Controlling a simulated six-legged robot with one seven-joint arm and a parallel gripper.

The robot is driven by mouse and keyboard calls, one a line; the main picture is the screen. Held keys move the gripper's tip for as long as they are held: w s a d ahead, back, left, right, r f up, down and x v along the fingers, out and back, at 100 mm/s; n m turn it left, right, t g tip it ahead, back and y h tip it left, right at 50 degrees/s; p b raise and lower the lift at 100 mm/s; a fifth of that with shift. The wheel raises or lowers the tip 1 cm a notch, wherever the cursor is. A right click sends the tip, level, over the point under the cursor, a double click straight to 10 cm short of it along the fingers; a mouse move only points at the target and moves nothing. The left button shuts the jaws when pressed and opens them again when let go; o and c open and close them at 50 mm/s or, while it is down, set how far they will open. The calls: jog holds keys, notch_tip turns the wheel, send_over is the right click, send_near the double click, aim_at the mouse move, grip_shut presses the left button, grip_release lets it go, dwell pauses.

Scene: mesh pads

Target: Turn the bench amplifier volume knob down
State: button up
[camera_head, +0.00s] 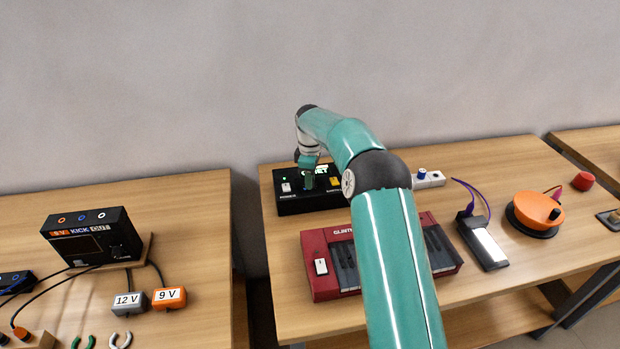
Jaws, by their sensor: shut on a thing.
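The bench amplifier, a low black box (292,206), sits at the back left of the middle table. My gripper (308,184) points down onto the top of this box, between the white switch and the yellow part. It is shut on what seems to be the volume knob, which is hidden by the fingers. The knob's setting cannot be read.
A red keyboard (319,261) lies in front of the box, partly under my arm. To the right are a white socket strip (430,180), a black device with a white panel (485,245) and an orange disc (538,211). The left table holds a black pedal box (92,240).

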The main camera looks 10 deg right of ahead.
jog(key=n, duration=0.5)
jog(key=shift+n, duration=0.3)
jog(key=n, duration=0.4)
jog(key=shift+n, duration=0.3)
jog(key=o, duration=1)
notch_tip(320, 180, up, 14)
jog(key=shift+s+f, duration=0.1)
